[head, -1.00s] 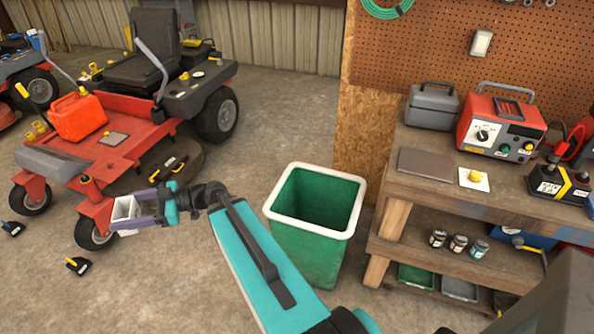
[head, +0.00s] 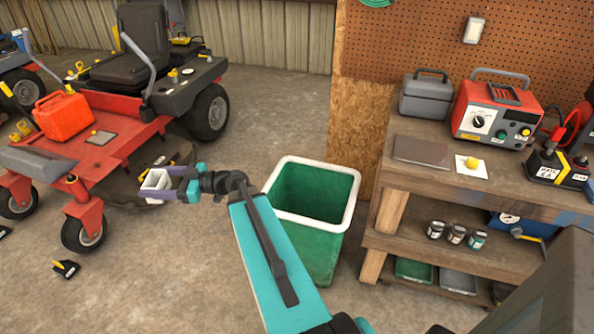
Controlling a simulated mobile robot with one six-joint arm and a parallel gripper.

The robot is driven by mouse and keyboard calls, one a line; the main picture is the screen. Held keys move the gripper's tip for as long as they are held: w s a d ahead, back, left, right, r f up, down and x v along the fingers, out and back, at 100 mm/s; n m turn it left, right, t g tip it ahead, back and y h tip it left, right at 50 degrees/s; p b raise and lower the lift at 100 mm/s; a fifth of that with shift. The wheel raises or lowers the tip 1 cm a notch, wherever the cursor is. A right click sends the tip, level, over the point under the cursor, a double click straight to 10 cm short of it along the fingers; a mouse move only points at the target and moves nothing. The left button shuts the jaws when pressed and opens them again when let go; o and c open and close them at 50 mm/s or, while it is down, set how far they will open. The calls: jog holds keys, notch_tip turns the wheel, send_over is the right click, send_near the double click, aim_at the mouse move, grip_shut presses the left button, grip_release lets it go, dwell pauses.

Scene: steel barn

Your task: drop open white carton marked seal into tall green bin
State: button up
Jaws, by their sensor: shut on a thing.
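The white carton (head: 155,183) is open at the top and looks roughly upright. My gripper (head: 168,186) is shut on it and holds it in the air to the left of the bin. Any marking on the carton is too small to read. The tall green bin (head: 318,246) with a white rim stands on the floor right of my gripper. Its mouth is open and the inside that shows is empty; part of its lower left side is hidden behind my arm.
A red mower (head: 100,150) with a red fuel can (head: 63,117) stands behind and left of the carton. A wooden workbench (head: 398,178) with a red charger box (head: 497,110) stands right of the bin. The concrete floor between mower and bin is clear.

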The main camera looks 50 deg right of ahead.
jog(key=s+d+f+m+t+h+b, duration=0.1)
jog(key=s+d+f+m+h+b, duration=0.2)
jog(key=d, duration=0.7)
jog(key=d+f+m+t+h+b, duration=0.15)
jog(key=d+f+h+b, duration=0.3)
jog(key=d, duration=0.65)
jog(key=s+d+f+m+t+h+b, duration=0.1)
jog(key=s+d+f+m+h+b, duration=0.2)
jog(key=d, duration=0.7)
jog(key=s+d+f+m+h+b, duration=0.2)
jog(key=s+d, duration=0.3)
jog(key=d, duration=0.3)
jog(key=s+d+f+m+g+h+b, duration=0.1)
jog(key=s+d+f+h+b, duration=0.3)
jog(key=d, duration=0.4)
jog(key=s+d+f+m+g+h+b, duration=0.1)
jog(key=s+d+f+m+h+b, duration=0.2)
jog(key=s+d, duration=0.3)
jog(key=shift+d+f, duration=0.15)
jog(key=shift+d, duration=1)
jog(key=shift+f, duration=0.15)
jog(key=shift+f+p, duration=0.8)
jog(key=shift+f, duration=2.05)
jog(key=o, duration=1.1)
